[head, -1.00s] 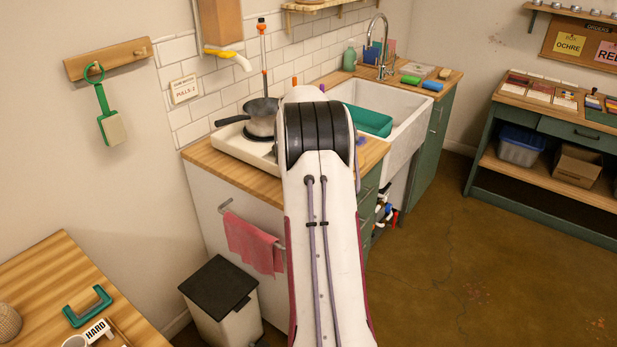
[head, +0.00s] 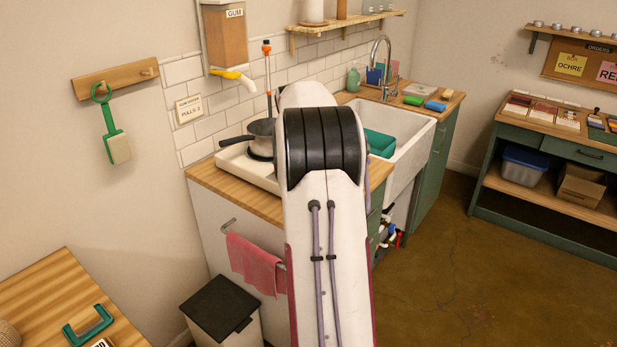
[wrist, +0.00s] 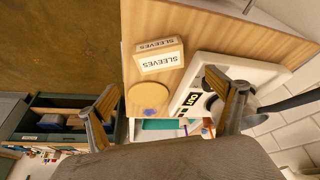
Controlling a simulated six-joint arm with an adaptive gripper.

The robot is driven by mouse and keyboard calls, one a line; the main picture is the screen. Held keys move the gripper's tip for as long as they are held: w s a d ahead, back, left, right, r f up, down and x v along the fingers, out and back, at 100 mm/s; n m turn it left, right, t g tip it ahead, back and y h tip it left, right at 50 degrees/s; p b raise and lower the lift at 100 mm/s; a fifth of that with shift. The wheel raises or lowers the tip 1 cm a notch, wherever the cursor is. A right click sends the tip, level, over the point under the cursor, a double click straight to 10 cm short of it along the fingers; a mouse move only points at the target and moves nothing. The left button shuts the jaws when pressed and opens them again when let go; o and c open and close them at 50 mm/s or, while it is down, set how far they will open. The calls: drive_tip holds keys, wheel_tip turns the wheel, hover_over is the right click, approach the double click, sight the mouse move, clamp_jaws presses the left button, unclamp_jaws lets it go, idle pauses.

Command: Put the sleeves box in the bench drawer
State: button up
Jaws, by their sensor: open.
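The sleeves box (wrist: 160,55) is a small pale carton with SLEEVES printed on its sides. In the wrist view it rests on the wooden counter, beyond my fingertips and apart from them. My gripper (wrist: 172,90) is open, its two fingers wide apart with nothing between them. In the head view my arm hides the gripper and the box. The green bench (head: 538,216) stands at the right, with a handled drawer front (head: 585,153) under its top that looks shut.
A white hob tray (head: 240,168) with a dark-handled pan (head: 258,137) is on the counter; a round wooden disc (wrist: 140,100) lies near the box. The sink (head: 408,160) adjoins. A bin (head: 222,307) stands in front. Floor before the bench is clear.

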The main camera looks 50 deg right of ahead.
idle(0.6)
drive_tip(key=s+a+r+n+t+y, duration=0.1)
drive_tip(key=a+r+n, duration=0.35)
drive_tip(key=a, duration=1.05)
drive_tip(key=s+a+r+n+t, duration=0.15)
drive_tip(key=a+r, duration=0.55)
drive_tip(key=a, duration=0.8)
drive_tip(key=s+a+f+n+y, duration=0.1)
drive_tip(key=s+a+f+n, duration=0.1)
drive_tip(key=s+a, duration=0.7)
drive_tip(key=s+a+f+n+t+y, duration=0.1)
drive_tip(key=s+a+n, duration=0.4)
drive_tip(key=s+a, duration=0.5)
wheel_tip(320, 180, down, 3)
drive_tip(key=a+y, duration=0.1)
drive_tip(key=a, duration=0.1)
drive_tip(key=shift+a+r, duration=0.2)
drive_tip(key=shift+a, duration=0.1)
drive_tip(key=shift+o, duration=0.4)
drive_tip(key=shift+d, duration=0.15)
